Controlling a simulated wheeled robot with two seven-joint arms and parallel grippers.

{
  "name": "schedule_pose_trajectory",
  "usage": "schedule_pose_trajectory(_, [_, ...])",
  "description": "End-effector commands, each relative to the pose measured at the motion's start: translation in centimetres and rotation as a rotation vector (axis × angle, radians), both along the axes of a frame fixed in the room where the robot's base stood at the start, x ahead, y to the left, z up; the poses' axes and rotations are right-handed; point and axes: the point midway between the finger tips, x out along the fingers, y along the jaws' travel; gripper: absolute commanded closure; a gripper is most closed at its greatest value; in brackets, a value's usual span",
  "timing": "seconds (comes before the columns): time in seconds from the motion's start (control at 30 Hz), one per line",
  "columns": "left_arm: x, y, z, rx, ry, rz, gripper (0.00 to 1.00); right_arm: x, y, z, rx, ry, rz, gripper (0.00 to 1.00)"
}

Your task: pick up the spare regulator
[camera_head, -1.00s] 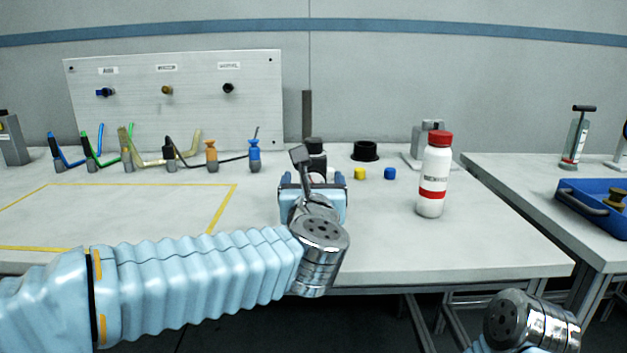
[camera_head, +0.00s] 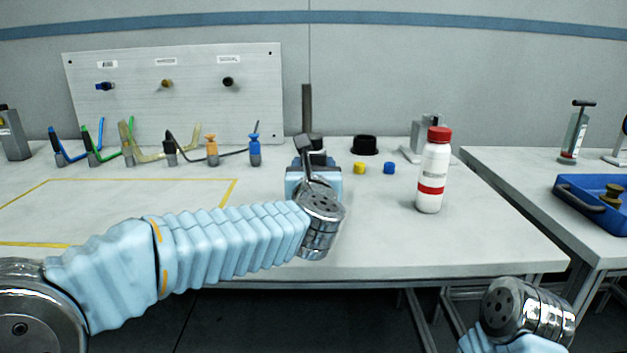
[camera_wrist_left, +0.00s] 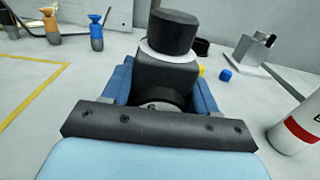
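A dark device with a black round cap and a white ring, which looks like the regulator (camera_wrist_left: 172,35), stands upright directly in front of my left gripper in the left wrist view. In the head view it is mostly hidden behind the gripper, with its dark top (camera_head: 316,143) showing. My left gripper (camera_head: 314,165) is low over the table; its blue fingers (camera_wrist_left: 163,88) stand apart on both sides of the device's lower body. Contact with it cannot be made out. Of my right arm only the wrist shows at the bottom right; its gripper is out of view.
A white bottle with red cap (camera_head: 433,170) stands to the right. Orange (camera_head: 211,150) and blue (camera_head: 254,150) fittings stand left. A blue tray (camera_head: 578,205) is on the right table.

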Motion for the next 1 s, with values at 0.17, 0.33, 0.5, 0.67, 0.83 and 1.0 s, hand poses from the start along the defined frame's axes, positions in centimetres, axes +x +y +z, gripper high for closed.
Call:
schedule_pose_trajectory(0.17, [0.0, 0.0, 0.0, 0.0, 0.0, 0.0, 0.81, 0.0, 0.0, 0.0, 0.0, 0.0, 0.0, 0.57])
schedule_pose_trajectory(0.33, [0.0, 0.0, 0.1, -0.001, -0.002, 0.0, 0.89, 0.0, 0.0, 0.0, 0.0, 0.0, 0.0, 0.57])
schedule_pose_trajectory(0.5, [0.0, 0.0, 0.4, -0.001, -0.002, 0.0, 0.89, 0.0, 0.0, 0.1, 0.0, 0.0, 0.0, 0.57])
schedule_pose_trajectory(0.67, [0.0, 0.0, 1.9, -0.003, -0.004, 0.001, 0.89, 0.0, 0.1, 0.4, 0.001, 0.0, 0.001, 0.57])
schedule_pose_trajectory(0.83, [-1.0, -1.1, 5.0, -0.004, -0.005, -0.004, 0.89, -0.1, 0.3, 1.0, 0.004, 0.001, 0.004, 0.57])
schedule_pose_trajectory(1.0, [-3.3, -3.5, 9.1, -0.004, -0.006, -0.005, 0.89, -0.2, 0.5, 1.6, 0.006, 0.003, 0.008, 0.57])
